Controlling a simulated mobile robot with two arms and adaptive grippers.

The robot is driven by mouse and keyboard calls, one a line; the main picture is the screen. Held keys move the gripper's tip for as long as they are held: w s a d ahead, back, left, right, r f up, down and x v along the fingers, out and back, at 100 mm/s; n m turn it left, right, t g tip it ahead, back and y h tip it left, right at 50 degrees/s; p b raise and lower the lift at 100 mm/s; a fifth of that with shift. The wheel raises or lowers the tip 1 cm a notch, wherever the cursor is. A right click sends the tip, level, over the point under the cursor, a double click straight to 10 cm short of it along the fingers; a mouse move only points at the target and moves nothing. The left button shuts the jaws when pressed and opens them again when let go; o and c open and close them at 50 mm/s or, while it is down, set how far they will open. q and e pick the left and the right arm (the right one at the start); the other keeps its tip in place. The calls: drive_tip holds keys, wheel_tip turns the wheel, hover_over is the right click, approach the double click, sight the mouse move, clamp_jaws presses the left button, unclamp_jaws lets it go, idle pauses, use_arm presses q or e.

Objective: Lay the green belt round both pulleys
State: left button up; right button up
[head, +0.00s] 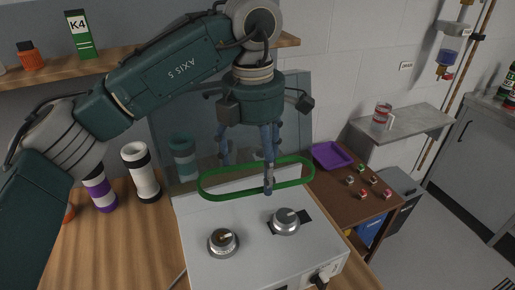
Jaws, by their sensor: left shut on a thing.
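The green belt (215,191) is an elongated closed loop in the head view, above the back of the white machine box (207,272). My left gripper (268,183) comes down from above and is shut on the belt at the loop's middle part. Two round metal pulleys stand on the box top: the left pulley (223,242) and the right pulley (286,221). The belt is apart from both pulleys, behind and above them in the picture. A finger hides a small part of the belt. My right gripper is not in view.
A purple tray (332,155) and several small parts lie on a brown side table (337,190) at right. Striped cylinders (140,172) stand on the wooden bench at left. A shelf (38,76) runs behind my left arm. A dark knob (318,279) sits on the box's front.

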use_arm(q)
wheel_tip(320, 180, down, 8)
drive_tip(key=s+h+p, duration=0.1)
drive_tip(key=p, duration=0.2)
drive_tip(key=shift+a, duration=0.2)
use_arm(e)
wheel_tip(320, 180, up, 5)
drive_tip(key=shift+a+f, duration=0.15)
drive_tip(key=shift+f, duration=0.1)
use_arm(q)
drive_tip(key=b, duration=0.5)
hover_over(256, 227)
wheel_tip(256, 227, down, 4)
drive_tip(key=shift+a+f, duration=0.15)
drive_tip(key=shift+f, duration=0.1)
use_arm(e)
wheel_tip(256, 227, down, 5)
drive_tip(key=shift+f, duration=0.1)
use_arm(q)
drive_tip(key=shift+s, duration=0.1)
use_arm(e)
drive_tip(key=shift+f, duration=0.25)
use_arm(q)
drive_tip(key=shift+f+b, duration=2.15)
drive_tip(key=shift+b, duration=0.1)
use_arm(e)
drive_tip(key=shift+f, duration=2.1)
